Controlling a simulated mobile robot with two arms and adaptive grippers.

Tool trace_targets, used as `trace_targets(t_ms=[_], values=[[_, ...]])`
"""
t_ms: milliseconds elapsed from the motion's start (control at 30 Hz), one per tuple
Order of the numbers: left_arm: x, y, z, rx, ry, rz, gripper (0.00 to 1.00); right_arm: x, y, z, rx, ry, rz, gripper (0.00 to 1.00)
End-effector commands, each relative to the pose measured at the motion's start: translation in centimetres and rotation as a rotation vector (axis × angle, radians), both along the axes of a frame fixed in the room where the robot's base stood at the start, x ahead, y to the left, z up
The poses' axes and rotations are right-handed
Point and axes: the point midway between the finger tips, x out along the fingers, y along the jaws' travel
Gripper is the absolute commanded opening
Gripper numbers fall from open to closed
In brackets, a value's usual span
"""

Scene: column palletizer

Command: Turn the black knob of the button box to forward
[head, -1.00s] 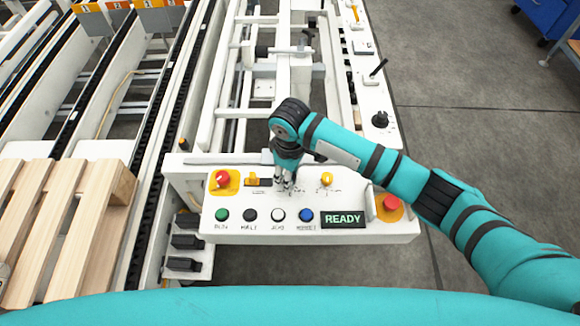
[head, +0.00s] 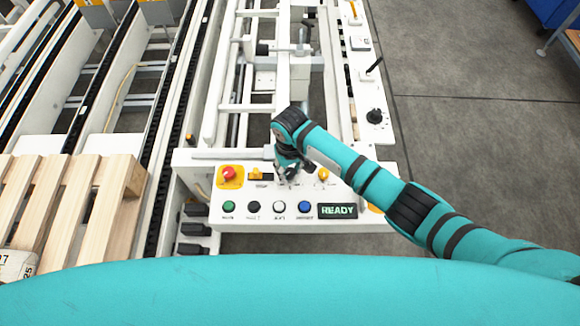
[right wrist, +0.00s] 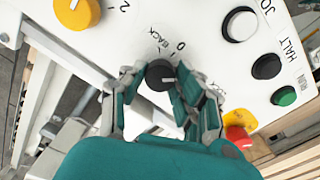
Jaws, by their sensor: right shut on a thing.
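The button box (head: 240,192) is a white panel in the middle of the head view. My right gripper (head: 288,176) points down onto its upper middle and hides the black knob there. In the right wrist view the black knob (right wrist: 160,74) sits between the fingers of my right gripper (right wrist: 157,92), which is shut on it. A short white pointer line shows on the knob, on its right side in this view. The labels "BACK" and "0" show beside the knob; the forward label is hidden. My left gripper is not in view.
A red stop button (head: 229,173) on a yellow plate, a yellow knob (head: 323,175), green, black, white and blue buttons and a READY display (head: 338,211) surround the gripper. A wooden pallet (head: 60,200) lies at left. Open floor is at right.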

Motion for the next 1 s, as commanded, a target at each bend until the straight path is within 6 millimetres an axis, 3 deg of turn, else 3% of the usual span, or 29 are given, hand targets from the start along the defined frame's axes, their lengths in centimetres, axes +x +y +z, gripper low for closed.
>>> trace_targets(t_ms=[367, 400, 567, 867, 1000], values=[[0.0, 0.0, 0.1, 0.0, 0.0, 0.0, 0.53, 0.2, 0.1, 0.1, 0.002, -0.005, -0.006, 0.0], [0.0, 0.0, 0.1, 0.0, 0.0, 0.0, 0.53, 0.2, 0.1, 0.1, 0.002, -0.005, -0.006, 0.33], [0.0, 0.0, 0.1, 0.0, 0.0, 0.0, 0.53, 0.1, 0.0, 0.1, 0.002, -0.004, -0.005, 0.53], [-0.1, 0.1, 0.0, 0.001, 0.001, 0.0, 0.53, 0.1, 0.0, 0.3, 0.002, -0.001, -0.004, 0.53], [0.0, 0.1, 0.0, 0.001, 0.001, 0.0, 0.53, 0.1, 0.1, 1.9, 0.004, -0.004, -0.004, 0.53]])
